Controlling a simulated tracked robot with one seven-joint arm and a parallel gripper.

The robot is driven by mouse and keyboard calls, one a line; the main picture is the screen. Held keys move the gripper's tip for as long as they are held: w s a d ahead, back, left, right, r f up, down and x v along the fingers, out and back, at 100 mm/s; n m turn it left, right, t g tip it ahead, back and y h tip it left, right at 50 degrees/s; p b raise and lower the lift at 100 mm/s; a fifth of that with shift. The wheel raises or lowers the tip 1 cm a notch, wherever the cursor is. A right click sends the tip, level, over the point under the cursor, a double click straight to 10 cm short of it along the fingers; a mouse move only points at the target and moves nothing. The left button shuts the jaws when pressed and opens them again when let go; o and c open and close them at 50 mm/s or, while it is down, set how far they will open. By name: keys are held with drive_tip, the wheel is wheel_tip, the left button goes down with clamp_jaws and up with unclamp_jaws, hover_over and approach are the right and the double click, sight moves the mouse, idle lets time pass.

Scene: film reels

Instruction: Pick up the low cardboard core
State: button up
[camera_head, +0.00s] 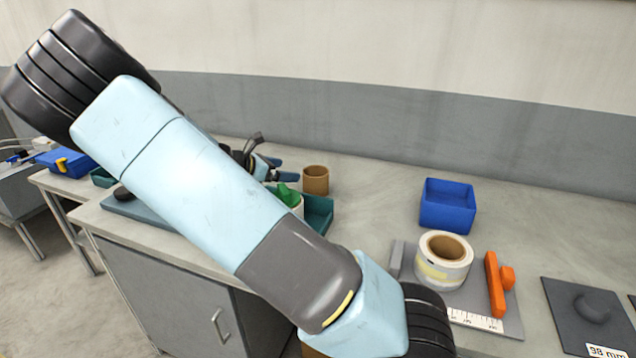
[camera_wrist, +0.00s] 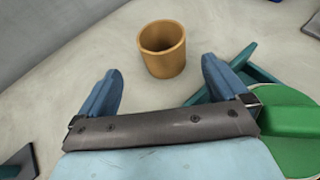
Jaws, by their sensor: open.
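A short, plain brown cardboard core (camera_head: 316,180) stands upright on the worktop, its open end up. In the wrist view the core (camera_wrist: 162,58) is beyond my fingertips, near the middle between them, and nothing touches it. My gripper (camera_head: 279,168) is just left of the core in the head view, partly hidden behind my arm. In the wrist view my gripper (camera_wrist: 161,72) has its two blue fingers wide apart and empty.
A teal tray (camera_head: 320,213) and a green-topped item (camera_wrist: 290,115) sit close to my gripper. A blue bin (camera_head: 447,205), a white tape roll (camera_head: 443,275) and an orange tool (camera_head: 494,284) stand farther right. The worktop behind the core is clear.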

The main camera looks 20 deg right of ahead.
approach(325, 174)
drive_tip(key=shift+d+f, duration=0.15)
drive_tip(key=shift+d, duration=0.25)
drive_tip(key=shift+x, duration=2.65)
drive_tip(key=shift+f, duration=0.1)
drive_tip(key=shift+c, duration=0.2)
drive_tip(key=c, duration=0.6)
